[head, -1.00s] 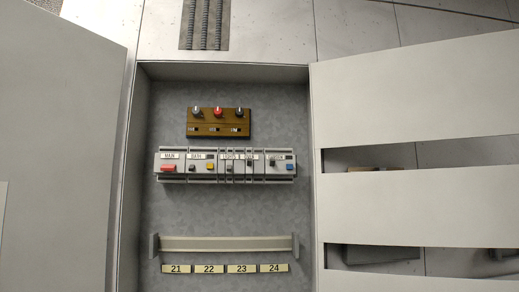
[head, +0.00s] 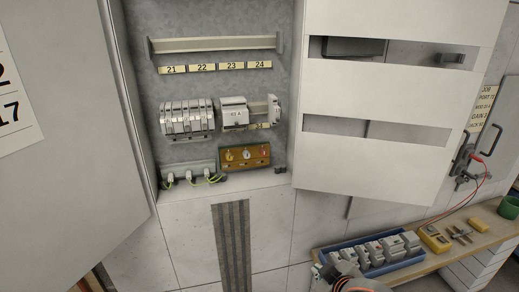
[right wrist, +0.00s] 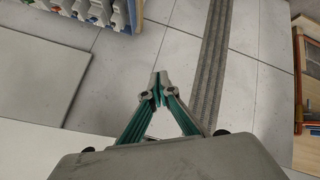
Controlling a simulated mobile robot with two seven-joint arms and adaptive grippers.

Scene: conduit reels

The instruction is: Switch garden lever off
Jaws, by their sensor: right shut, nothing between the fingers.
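The breaker row with the switch that looks labelled GARDEN is not in either view now. No lever marked garden is readable there. My right gripper (head: 322,272) is at the bottom of the head view, outside the cabinet, by the blue tray. In the right wrist view this gripper (right wrist: 158,88) is shut and empty. My left gripper is out of view.
A blue tray of breakers (head: 350,250) stands on a wooden bench (head: 445,254) at right; it also shows in the right wrist view (right wrist: 124,20). The slotted white cabinet door (head: 390,90) stands open. An empty rail (head: 210,44) sits above labels 21 to 24.

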